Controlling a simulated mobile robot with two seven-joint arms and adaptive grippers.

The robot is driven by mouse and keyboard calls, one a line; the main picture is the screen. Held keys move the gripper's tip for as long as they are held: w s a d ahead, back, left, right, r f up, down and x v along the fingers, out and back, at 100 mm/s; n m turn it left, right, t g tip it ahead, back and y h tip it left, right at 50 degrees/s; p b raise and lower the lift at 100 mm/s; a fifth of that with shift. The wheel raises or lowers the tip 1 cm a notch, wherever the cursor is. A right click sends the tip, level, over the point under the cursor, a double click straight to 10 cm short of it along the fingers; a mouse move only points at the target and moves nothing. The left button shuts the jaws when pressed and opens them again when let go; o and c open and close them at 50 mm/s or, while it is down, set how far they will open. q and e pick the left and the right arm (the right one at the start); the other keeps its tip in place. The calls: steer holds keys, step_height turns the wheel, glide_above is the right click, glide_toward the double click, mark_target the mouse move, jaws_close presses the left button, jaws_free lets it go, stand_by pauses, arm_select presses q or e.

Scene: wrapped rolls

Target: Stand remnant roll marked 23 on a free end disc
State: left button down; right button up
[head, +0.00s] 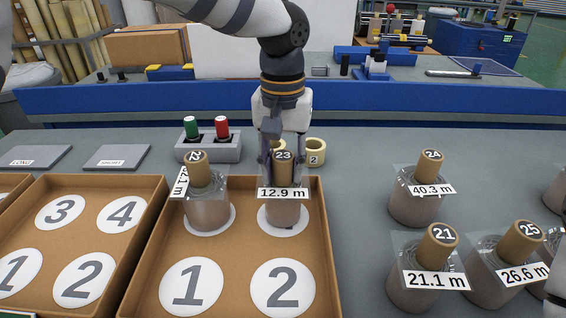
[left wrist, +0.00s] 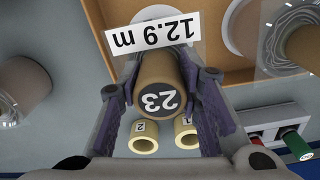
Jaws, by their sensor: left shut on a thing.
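Roll 23 (head: 283,208) is a clear-wrapped roll with a brown core and a "12.9 m" tag. My left gripper (head: 283,172) is shut on its core from above; the core also shows between the fingers in the left wrist view (left wrist: 158,82). The roll is upright over the back right white disc (head: 266,222) of the right-hand brown tray (head: 325,245). I cannot tell whether its base touches the disc, whose number is hidden. Another wrapped roll (head: 207,214) stands on the back left disc. Discs 1 (head: 191,287) and 2 (head: 283,288) are bare.
Another tray (head: 158,205) on the left has bare discs. Rolls 24 (head: 415,208), 21 (head: 415,290) and 25 (head: 500,280) stand on the table at right. A grey holder (head: 208,150) with green and red items and a ring marked 2 (head: 316,150) are behind.

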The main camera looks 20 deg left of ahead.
arm_select(q)
steer(key=shift+f, duration=0.1)
steer(key=c, duration=1.1)
jaws_free()
step_height(320, 180, up, 12)
steer(key=shift+r, duration=0.1)
